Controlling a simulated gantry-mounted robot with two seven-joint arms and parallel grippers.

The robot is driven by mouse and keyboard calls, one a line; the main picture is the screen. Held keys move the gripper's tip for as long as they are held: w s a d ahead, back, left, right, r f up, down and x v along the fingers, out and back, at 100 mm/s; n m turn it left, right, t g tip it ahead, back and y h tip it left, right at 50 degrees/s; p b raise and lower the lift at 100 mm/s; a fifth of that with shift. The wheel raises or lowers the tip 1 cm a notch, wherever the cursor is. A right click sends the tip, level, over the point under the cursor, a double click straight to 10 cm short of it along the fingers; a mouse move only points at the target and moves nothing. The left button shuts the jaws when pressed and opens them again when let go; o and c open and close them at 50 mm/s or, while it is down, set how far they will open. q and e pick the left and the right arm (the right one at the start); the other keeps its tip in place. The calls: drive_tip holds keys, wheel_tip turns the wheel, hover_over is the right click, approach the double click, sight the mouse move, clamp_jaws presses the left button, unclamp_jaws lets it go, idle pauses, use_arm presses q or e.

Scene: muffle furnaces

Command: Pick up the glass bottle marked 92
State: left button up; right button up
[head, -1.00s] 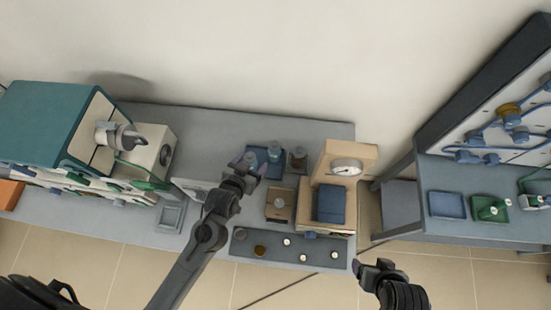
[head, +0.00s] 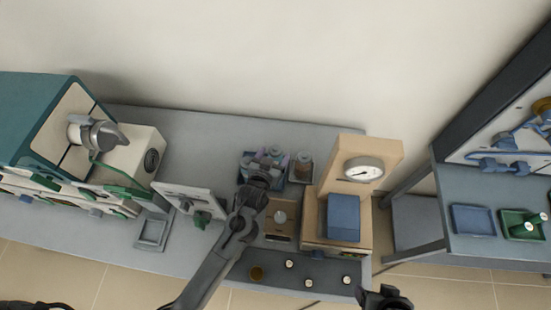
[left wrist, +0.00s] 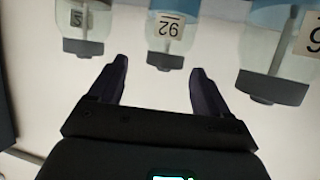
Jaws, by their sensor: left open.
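The glass bottle marked 92 (left wrist: 168,48) shows upside down at the top middle of the left wrist view, with a white label and a bluish upper part. My left gripper (left wrist: 158,72) is open and empty. Its two fingers point toward this bottle, one on each side of it in the picture, and I cannot tell whether they reach around it. In the head view my left gripper (head: 263,163) is at the group of bottles and partly hides them. My right gripper (head: 385,296) is only partly in view at the bottom edge.
Similar bottles flank it in the left wrist view: one at left (left wrist: 83,32) and one at right (left wrist: 282,50). A beige press with a dial (head: 364,169) stands right of the bottles. A teal furnace (head: 35,112) is at left. The bench behind the bottles is clear.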

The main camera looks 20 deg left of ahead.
sight(275, 151)
use_arm(q)
drive_tip(key=shift+a+b+x, duration=0.15)
drive_tip(key=shift+b+x, duration=0.1)
drive_tip(key=shift+x, duration=1.2)
drive_tip(key=shift+a+b+x, duration=0.1)
drive_tip(key=shift+b+x, duration=0.15)
drive_tip(key=shift+x, duration=1.2)
drive_tip(key=shift+s, duration=0.1)
clamp_jaws()
